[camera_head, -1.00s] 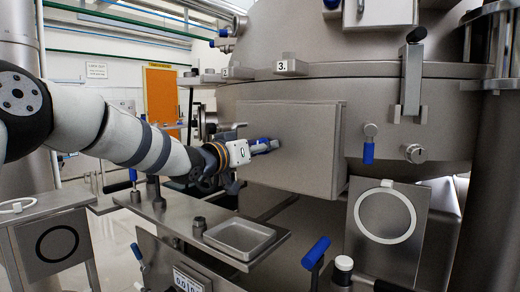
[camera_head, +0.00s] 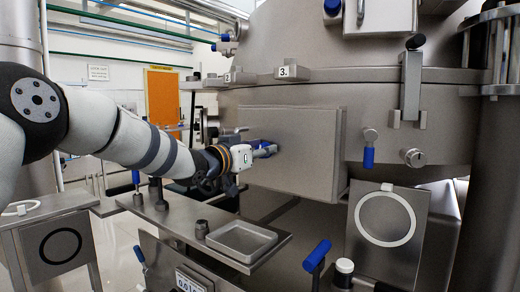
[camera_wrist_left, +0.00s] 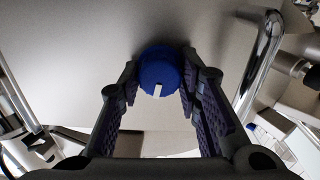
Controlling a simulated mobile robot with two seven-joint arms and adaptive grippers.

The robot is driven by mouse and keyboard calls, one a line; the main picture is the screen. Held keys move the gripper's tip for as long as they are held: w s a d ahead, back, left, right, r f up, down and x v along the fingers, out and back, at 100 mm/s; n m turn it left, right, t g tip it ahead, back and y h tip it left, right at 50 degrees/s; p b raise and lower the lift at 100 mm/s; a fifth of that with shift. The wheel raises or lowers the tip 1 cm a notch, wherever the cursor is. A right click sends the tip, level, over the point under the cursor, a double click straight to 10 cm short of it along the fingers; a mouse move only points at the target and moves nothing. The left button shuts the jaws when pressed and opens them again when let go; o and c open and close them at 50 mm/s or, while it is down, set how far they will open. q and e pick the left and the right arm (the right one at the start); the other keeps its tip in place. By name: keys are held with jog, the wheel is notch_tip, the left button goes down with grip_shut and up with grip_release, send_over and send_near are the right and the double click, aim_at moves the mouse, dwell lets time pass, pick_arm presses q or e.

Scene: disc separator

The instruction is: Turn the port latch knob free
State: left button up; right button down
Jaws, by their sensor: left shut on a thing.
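The blue round knob (camera_wrist_left: 160,72) sits on the flat grey face of the port door (camera_head: 305,150). A white mark on the knob points down and slightly left in the left wrist view. In the head view the knob (camera_head: 262,143) is partly hidden by my gripper. My left gripper (camera_wrist_left: 160,88) has a finger on each side of the knob and is shut on it. It also shows in the head view (camera_head: 262,152), reaching the door's left part. My right gripper does not show.
A shallow metal tray (camera_head: 241,242) stands on the bench below my left arm. A blue-handled lever (camera_head: 317,254) and a plate with a white ring (camera_head: 387,218) are to the right. A curved metal handle (camera_wrist_left: 262,65) runs near the gripper's right side.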

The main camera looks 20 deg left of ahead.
pick_arm(q)
jog(key=m, duration=0.3)
jog(key=shift+d+m+p, duration=0.1)
jog(key=shift+m+p, duration=0.2)
jog(key=shift+m, duration=0.1)
jog(key=m, duration=0.4)
jog(key=shift+d+f+m, duration=0.1)
jog(key=shift+f+m, duration=0.05)
jog(key=shift+m, duration=0.15)
jog(key=m, duration=0.3)
jog(key=shift+f+m, duration=0.1)
jog(key=shift+m, duration=2.1)
jog(key=o, duration=1.2)
jog(key=shift+c, duration=0.2)
